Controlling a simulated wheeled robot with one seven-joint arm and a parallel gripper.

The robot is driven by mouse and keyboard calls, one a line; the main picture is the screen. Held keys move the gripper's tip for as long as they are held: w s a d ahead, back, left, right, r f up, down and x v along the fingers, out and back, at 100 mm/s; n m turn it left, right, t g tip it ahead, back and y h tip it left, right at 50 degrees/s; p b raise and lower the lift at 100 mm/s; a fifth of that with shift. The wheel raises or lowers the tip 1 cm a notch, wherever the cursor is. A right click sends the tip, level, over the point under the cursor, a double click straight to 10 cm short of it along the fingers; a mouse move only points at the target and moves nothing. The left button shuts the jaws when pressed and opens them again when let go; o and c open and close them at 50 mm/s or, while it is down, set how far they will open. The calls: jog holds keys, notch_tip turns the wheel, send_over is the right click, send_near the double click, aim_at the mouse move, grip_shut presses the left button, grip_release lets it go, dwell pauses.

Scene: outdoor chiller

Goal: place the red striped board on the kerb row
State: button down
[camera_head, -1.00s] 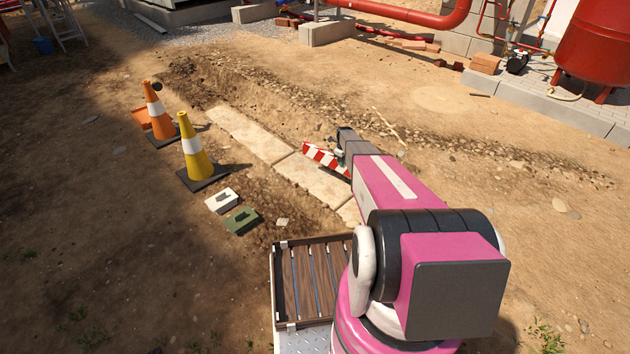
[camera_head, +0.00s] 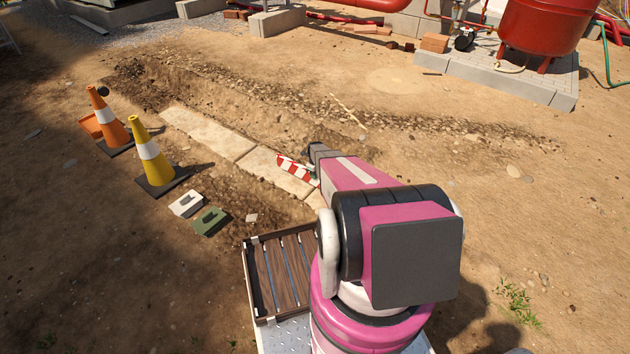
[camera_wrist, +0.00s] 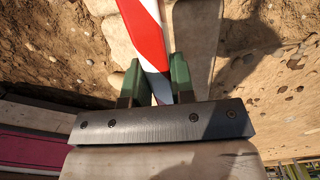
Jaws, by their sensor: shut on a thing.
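The red and white striped board (camera_head: 293,168) is held in my gripper, over or at the pale kerb row (camera_head: 213,132). In the wrist view the striped board (camera_wrist: 148,35) runs up from between the two green fingers of my gripper (camera_wrist: 157,88), which are shut on it. Pale kerb slabs (camera_wrist: 193,45) lie behind the board in that view. I cannot tell whether the board touches the slabs. In the head view my arm hides the fingers and the near end of the kerb row.
A yellow cone (camera_head: 150,155) and an orange cone (camera_head: 108,122) stand left of the kerb row. A white block (camera_head: 186,204) and a green block (camera_head: 210,221) lie nearer. A slatted wooden tray (camera_head: 249,275) is beside my arm. Open dirt lies to the right.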

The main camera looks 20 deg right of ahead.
jog(key=shift+f, duration=1.95)
jog(key=shift+f, duration=0.2)
jog(key=c, duration=1)
grip_release()
jog(key=shift+o, duration=0.2)
